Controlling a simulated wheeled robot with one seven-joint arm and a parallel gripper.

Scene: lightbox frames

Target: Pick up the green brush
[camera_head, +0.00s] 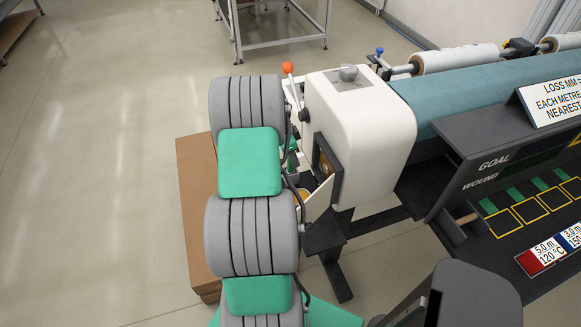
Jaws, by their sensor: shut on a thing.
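I cannot make out a green brush for certain in the head view. A green slanted piece (330,314) shows at the bottom edge, cut off by the frame, and I cannot tell what it belongs to. The fingertips of my gripper do not show. A dark grey rounded part stands at the lower right, and I cannot tell whether it is part of my arm. Whatever the gripper holds is out of sight.
A machine with a cream end housing (360,125) and teal roller (480,95) runs to the right. A dark panel with yellow outlined squares (545,200) is at right. Grey ribbed rounded pieces with green pads (250,235) stand left, before a brown board (190,180).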

